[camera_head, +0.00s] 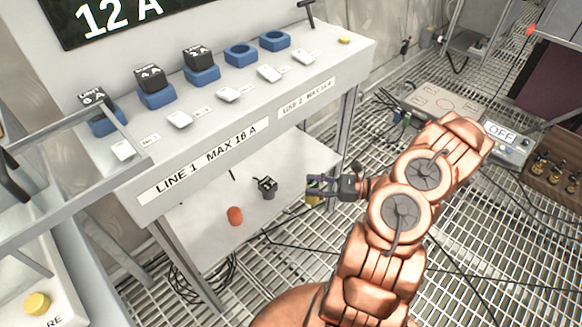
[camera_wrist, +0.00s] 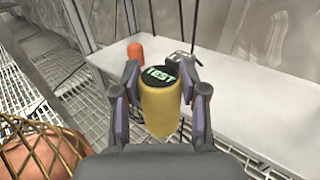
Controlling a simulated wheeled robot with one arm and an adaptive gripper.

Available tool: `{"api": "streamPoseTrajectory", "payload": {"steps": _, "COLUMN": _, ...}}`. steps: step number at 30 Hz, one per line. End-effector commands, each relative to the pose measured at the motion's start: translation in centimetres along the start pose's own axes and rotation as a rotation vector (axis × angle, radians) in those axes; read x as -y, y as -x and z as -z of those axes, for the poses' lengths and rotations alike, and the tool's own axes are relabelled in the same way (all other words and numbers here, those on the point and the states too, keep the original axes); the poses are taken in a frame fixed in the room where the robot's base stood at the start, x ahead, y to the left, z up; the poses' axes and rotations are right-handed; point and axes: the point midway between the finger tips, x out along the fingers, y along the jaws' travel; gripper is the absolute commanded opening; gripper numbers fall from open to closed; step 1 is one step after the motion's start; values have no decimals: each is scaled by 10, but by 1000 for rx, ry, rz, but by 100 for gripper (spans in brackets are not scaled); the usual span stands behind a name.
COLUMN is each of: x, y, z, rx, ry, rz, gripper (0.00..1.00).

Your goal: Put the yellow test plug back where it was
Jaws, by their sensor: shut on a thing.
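The yellow test plug (camera_wrist: 160,108) stands between the fingers of my gripper (camera_wrist: 160,100) in the wrist view. Its dark top carries the word TEST. My gripper is shut on it, one finger on each side. Whether the plug touches the shelf I cannot tell.
On the shelf are an orange plug (camera_head: 235,215) and a small black device (camera_head: 266,186). The panel above has blue sockets, three with black plugs (camera_head: 197,58) and two empty (camera_head: 241,54). A box marked OFF (camera_head: 503,140) sits right. Cables lie on the grated floor.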

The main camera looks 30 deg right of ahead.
Motion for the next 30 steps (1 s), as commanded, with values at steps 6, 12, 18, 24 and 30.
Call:
{"api": "streamPoseTrajectory", "payload": {"steps": 6, "x": 24, "y": -8, "z": 6, "rx": -3, "ry": 2, "rz": -1, "gripper": 0}}
{"api": "streamPoseTrajectory", "payload": {"steps": 12, "x": 65, "y": -24, "z": 10, "rx": -3, "ry": 3, "rz": 0, "gripper": 0}}
{"api": "streamPoseTrajectory", "payload": {"steps": 18, "x": 104, "y": -40, "z": 15, "rx": -3, "ry": 3, "rz": 0, "gripper": 0}}
{"api": "streamPoseTrajectory", "payload": {"steps": 24, "x": 133, "y": -52, "z": 16, "rx": -1, "ry": 1, "rz": 0, "gripper": 0}}
{"api": "streamPoseTrajectory", "payload": {"steps": 30, "x": 143, "y": -56, "z": 15, "rx": -1, "ry": 3, "rz": 0, "gripper": 0}}
